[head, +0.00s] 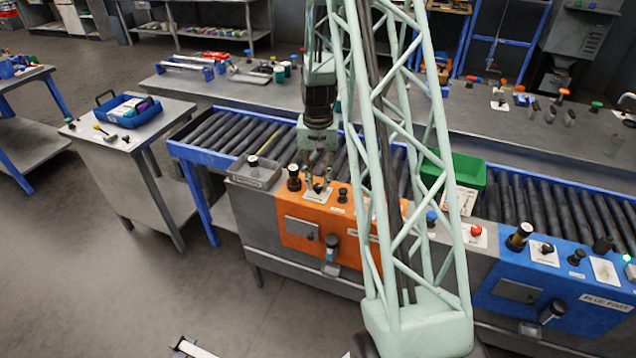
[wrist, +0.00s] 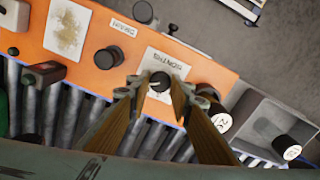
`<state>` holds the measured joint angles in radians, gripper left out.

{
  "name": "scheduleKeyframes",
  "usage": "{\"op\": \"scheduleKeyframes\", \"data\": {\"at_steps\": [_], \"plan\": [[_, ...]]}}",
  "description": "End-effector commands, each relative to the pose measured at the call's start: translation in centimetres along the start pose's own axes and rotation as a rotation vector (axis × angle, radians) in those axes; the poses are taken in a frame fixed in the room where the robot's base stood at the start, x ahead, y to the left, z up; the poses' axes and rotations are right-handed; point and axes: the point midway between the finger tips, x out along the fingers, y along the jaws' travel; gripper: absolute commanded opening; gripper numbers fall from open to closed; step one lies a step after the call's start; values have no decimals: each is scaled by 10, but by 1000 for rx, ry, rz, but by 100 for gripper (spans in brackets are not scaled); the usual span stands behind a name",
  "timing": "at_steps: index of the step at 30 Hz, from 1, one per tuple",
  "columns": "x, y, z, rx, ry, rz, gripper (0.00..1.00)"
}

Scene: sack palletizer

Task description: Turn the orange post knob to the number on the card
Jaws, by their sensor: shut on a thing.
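The orange post (head: 290,218) stands in front of the roller conveyor, below my arm. Its black knob (wrist: 159,81) with a pale pointer line sits on a white dial plate (wrist: 172,62) with lettering upside down in the wrist view. My gripper (head: 318,184) reaches down onto the post from above. In the wrist view its two fingers (wrist: 157,90) flank the knob and are shut on it. The fingers hide part of the dial. I cannot read a number on any card.
A second black knob (wrist: 108,57) and a speckled plate (wrist: 68,30) are on the same panel. A black cylinder with a marked white end (wrist: 217,122) stands close beside one finger. A grey tray (head: 255,176), green bin (head: 455,169) and blue post (head: 550,285) are nearby.

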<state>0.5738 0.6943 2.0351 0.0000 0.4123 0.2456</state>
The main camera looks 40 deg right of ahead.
Motion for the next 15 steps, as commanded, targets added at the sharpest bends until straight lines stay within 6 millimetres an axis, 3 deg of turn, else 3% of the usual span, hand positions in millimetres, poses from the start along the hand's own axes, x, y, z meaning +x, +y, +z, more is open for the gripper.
{"op": "scheduleKeyframes", "data": {"at_steps": [14, 15], "plan": [[0, 0, 0, 19, 0, 0, 9], [0, 0, 0, 19, 0, 0, 21]]}}
